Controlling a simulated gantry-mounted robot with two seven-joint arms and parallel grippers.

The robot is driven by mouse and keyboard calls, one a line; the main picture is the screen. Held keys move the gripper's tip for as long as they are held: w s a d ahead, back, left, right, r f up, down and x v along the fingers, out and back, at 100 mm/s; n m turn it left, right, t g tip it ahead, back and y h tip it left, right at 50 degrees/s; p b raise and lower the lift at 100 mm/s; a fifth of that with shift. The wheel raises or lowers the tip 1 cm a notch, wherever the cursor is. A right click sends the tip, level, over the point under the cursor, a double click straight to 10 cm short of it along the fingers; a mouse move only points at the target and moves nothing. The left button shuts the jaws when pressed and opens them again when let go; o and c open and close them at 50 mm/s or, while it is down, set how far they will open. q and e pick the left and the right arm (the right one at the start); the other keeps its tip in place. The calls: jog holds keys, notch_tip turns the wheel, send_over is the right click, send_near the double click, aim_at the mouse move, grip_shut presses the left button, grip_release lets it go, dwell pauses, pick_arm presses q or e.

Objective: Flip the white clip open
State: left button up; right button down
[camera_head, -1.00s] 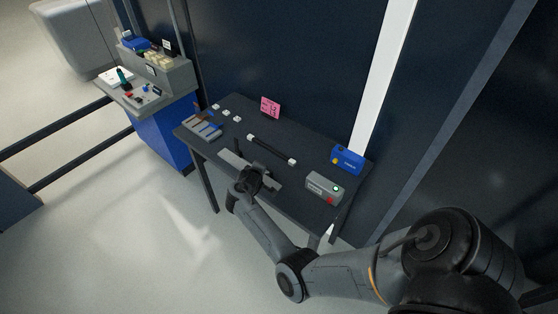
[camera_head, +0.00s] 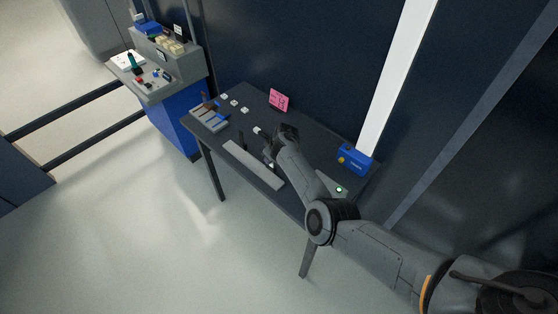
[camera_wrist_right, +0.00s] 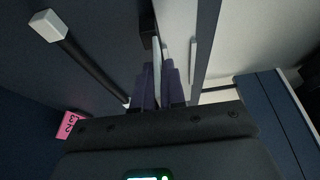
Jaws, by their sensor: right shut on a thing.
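A black rod in the right wrist view (camera_wrist_right: 90,68) has a white clip (camera_wrist_right: 48,25) at its far end. That clip also shows on the table in the head view (camera_head: 256,130). The rod's near end lies just beside my right gripper (camera_wrist_right: 159,72), mostly hidden behind the fingers. The fingers are close together, with a thin pale strip between them; I cannot tell what it belongs to. In the head view my right gripper (camera_head: 270,157) is low over the table, and its arm hides the rod's near end. My left gripper is not in view.
A long grey plate (camera_head: 245,163) lies along the table's front edge. A pink card (camera_head: 279,99) stands at the back. Several small white blocks lie at the left.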

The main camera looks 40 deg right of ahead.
jog(key=shift+d+f+y, duration=0.15)
jog(key=shift+f+y, duration=0.1)
jog(key=shift+y, duration=0.05)
jog(key=shift+s, duration=0.1)
jog(key=c, duration=1.6)
grip_release()
jog(key=shift+o, duration=0.2)
jog(key=shift+r, duration=0.1)
jog(key=shift+r, duration=0.1)
